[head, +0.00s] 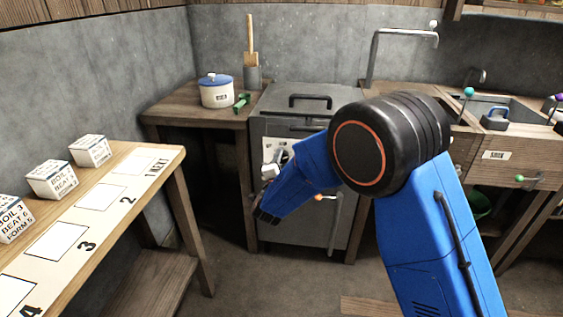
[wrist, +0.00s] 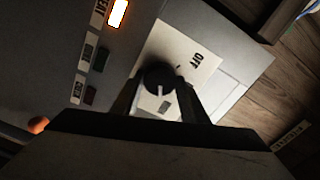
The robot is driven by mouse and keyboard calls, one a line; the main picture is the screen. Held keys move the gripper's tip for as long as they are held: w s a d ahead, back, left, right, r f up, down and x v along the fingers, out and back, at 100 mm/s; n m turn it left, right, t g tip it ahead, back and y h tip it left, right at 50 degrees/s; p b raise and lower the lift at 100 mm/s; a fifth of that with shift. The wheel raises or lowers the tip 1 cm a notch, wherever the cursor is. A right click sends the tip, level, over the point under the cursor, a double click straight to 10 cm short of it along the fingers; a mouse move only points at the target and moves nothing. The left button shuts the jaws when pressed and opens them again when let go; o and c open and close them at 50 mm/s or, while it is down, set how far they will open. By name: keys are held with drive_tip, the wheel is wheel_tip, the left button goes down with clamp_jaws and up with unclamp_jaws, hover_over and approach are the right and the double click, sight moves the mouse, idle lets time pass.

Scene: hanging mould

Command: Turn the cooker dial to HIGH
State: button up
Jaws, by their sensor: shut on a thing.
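The cooker (head: 290,105) is a grey metal cabinet against the back wall. Its cream dial plate (head: 269,145) shows on the front, partly covered by my gripper (head: 270,168). In the wrist view the dial (wrist: 158,76) is a round black knob with a pale pointer line, on the cream plate (wrist: 185,48), where "OFF" is readable. The fingers of my gripper (wrist: 158,108) are on either side of the dial and shut on it. The pointer line is not directed at "OFF". No "HIGH" mark is readable; part of the plate is hidden by the gripper.
In the wrist view one lit indicator (wrist: 117,13) glows beside darker labelled ones. A white pot (head: 217,95) stands on the wooden side table. A bench (head: 130,165) with white boxes is at left, and a wooden sink counter (head: 520,160) at right.

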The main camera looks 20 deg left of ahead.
drive_tip(key=shift+f, duration=0.1)
drive_tip(key=o, duration=1.1)
drive_tip(key=shift+c, duration=0.2)
drive_tip(key=shift+s, duration=0.1)
drive_tip(key=v, duration=1.7)
drive_tip(key=shift+d, duration=0.15)
